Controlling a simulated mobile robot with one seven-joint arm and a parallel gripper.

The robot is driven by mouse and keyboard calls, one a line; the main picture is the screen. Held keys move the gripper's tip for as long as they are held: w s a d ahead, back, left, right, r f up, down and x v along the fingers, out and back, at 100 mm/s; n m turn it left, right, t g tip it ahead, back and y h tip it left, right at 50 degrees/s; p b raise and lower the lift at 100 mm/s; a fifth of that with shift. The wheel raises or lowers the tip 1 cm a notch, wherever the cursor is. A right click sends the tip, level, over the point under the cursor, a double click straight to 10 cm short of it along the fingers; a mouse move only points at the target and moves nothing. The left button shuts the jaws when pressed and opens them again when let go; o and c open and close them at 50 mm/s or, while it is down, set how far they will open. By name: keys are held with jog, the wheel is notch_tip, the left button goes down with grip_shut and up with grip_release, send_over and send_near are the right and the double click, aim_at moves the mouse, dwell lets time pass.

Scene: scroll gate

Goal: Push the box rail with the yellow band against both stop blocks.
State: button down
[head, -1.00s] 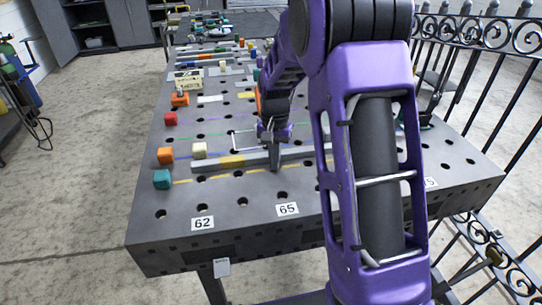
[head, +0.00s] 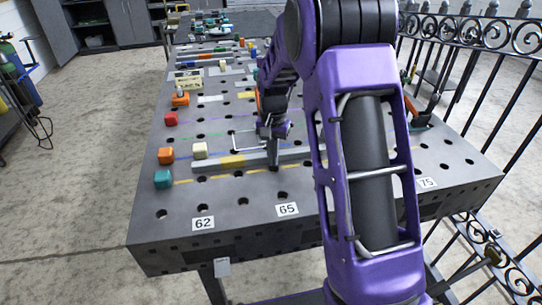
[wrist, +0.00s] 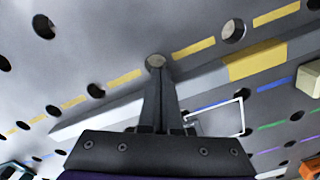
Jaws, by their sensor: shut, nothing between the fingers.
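The grey box rail (head: 213,165) with its yellow band (head: 232,160) lies across the table; my arm hides its right part in the head view. The rail (wrist: 205,90) and band (wrist: 255,60) also show in the wrist view. My gripper (head: 274,168) is shut and empty, with its fingertips low on the near side of the rail, right of the band. In the wrist view the fingers (wrist: 156,66) cross in front of the rail; contact is unclear. A cream block (head: 200,150) stands just behind the rail's left part. I cannot identify a second stop block.
Teal (head: 162,179), orange (head: 166,155) and red (head: 170,118) cubes stand along the left edge. A yellow dashed line (wrist: 195,47) runs on the near side of the rail. The near table strip is clear. A black iron fence (head: 480,60) stands at the right.

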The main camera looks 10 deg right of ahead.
jog(key=shift+w+p, duration=0.7)
jog(key=shift+w, duration=1.1)
jog(key=shift+r, duration=0.1)
jog(key=shift+s+b, duration=0.3)
jog(key=shift+s, duration=0.95)
notch_tip(320, 180, up, 8)
jog(key=p, duration=0.5)
jog(key=shift+p, duration=0.4)
